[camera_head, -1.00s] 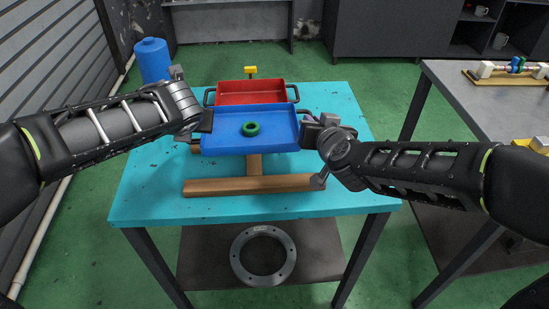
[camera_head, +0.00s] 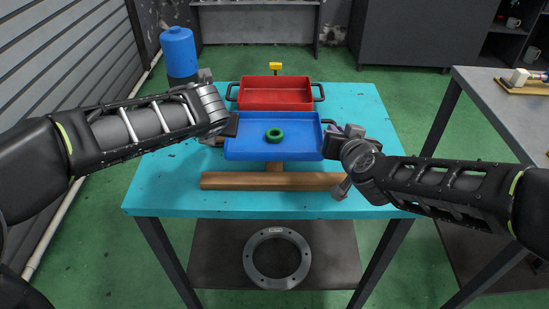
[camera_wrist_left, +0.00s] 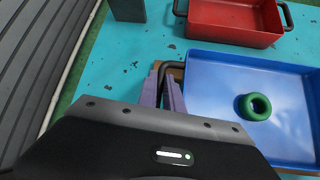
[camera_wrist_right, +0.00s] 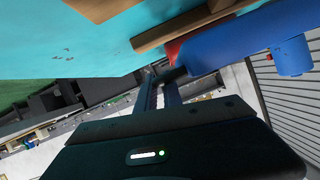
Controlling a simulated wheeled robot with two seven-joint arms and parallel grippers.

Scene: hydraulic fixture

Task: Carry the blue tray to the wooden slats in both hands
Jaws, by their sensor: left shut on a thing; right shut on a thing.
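The blue tray (camera_head: 245,150) is held between my two grippers, roughly level, with a green ring (camera_head: 274,135) lying in it. My left gripper (camera_head: 230,127) is shut on the tray's left handle, which shows between its fingers in the left wrist view (camera_wrist_left: 172,88). My right gripper (camera_head: 328,137) is shut on the right handle; in the right wrist view its fingers (camera_wrist_right: 160,90) meet the tray's (camera_wrist_right: 235,38) end. The wooden slats (camera_head: 270,181) lie on the turquoise table, partly hidden under the tray. Whether the tray touches them I cannot tell.
A red tray (camera_head: 275,105) with black handles sits just behind the blue one, a yellow piece (camera_head: 275,68) beyond it. A blue cylinder (camera_head: 179,48) stands back left. The turquoise table's (camera_head: 160,190) front is clear. A grey table (camera_head: 490,115) stands at right.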

